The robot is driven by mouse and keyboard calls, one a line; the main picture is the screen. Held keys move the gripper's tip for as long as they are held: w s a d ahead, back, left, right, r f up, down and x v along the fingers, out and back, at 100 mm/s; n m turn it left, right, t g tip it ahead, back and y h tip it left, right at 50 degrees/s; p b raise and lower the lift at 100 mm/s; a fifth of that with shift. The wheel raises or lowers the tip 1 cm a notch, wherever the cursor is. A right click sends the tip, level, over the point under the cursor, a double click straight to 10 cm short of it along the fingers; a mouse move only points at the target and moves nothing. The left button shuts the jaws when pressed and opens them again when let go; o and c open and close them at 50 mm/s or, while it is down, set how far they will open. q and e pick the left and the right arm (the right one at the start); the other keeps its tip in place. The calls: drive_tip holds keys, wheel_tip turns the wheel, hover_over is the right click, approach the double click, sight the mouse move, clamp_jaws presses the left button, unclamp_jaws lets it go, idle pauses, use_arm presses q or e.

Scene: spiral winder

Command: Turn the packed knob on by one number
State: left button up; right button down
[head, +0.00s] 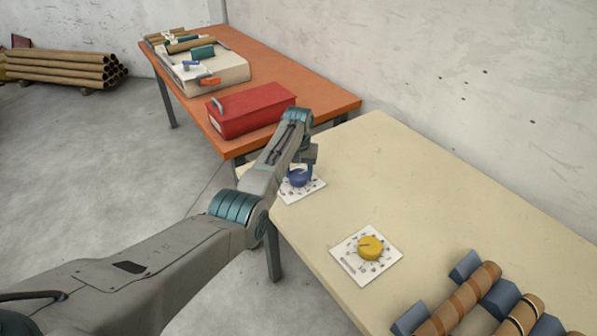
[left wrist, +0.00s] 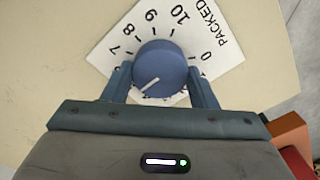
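The packed knob (left wrist: 160,68) is a round blue knob on a white dial plate (left wrist: 225,42) marked PACKED. In the left wrist view the numbers 7 to 10 and 0 show around it. Its white pointer line points to the lower left, where the numbers are hidden by my gripper. In the head view the blue knob (head: 299,179) sits near the cream table's far left corner. My left gripper (left wrist: 160,78) has one finger on each side of the knob, and both appear to touch it. My right gripper is in neither view.
A second white dial plate with a yellow knob (head: 370,247) lies nearer on the cream table (head: 420,190). Brown tubes (head: 460,300) rest on blue blocks at the front right. An orange table (head: 325,95) behind holds a red box (head: 252,108) and other items.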

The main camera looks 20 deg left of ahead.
use_arm(q)
drive_tip(key=shift+c, duration=0.8)
drive_tip(key=shift+r, duration=0.1)
drive_tip(key=shift+m+p, duration=0.6)
drive_tip(key=shift+m, duration=0.1)
drive_tip(key=shift+m+p, duration=0.4)
drive_tip(key=shift+m, duration=0.2)
drive_tip(key=shift+m+p, duration=0.35)
drive_tip(key=shift+m, duration=1.05)
drive_tip(key=shift+p, duration=0.3)
drive_tip(key=shift+m, duration=0.3)
